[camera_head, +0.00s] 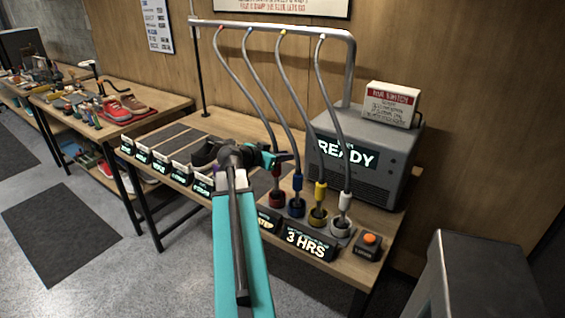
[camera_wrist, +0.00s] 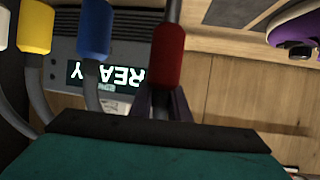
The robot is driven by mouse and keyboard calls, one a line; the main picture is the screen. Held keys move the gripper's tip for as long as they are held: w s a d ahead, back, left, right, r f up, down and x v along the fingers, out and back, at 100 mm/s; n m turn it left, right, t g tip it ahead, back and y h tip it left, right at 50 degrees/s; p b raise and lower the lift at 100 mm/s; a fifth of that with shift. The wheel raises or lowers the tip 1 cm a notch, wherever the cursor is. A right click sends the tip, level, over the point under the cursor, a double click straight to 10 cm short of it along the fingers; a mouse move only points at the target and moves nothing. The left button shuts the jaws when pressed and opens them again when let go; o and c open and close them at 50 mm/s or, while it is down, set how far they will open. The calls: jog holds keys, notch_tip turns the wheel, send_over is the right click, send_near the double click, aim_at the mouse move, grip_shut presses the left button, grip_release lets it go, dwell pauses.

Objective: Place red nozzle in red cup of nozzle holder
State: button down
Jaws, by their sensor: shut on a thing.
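My gripper (camera_head: 279,158) is shut on the red nozzle (camera_head: 276,169), near the left end of the nozzle holder. In the wrist view, the red nozzle (camera_wrist: 168,55) stands between my dark fingers (camera_wrist: 165,104), with its grey hose running from it. In the head view, the nozzle is upright, in line with the red cup (camera_head: 277,200) below it. I cannot tell whether its tip is inside the cup or just above it. The red cup does not show in the wrist view.
The blue nozzle (camera_head: 297,183), yellow nozzle (camera_head: 320,191) and white nozzle (camera_head: 345,201) stand in their cups to the right. Hoses hang from a metal frame (camera_head: 270,24) overhead. A grey machine (camera_head: 375,160) reading READY stands behind. An orange button (camera_head: 370,239) is at front right.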

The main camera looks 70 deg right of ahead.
jog(key=shift+f+p, duration=0.35)
jog(key=shift+f, duration=0.85)
jog(key=c, duration=1.7)
grip_release()
jog(key=shift+r, duration=0.2)
jog(key=shift+b+v, duration=2.1)
jog(key=shift+v, duration=3.9)
jog(key=shift+f, duration=0.1)
jog(key=shift+f, duration=0.1)
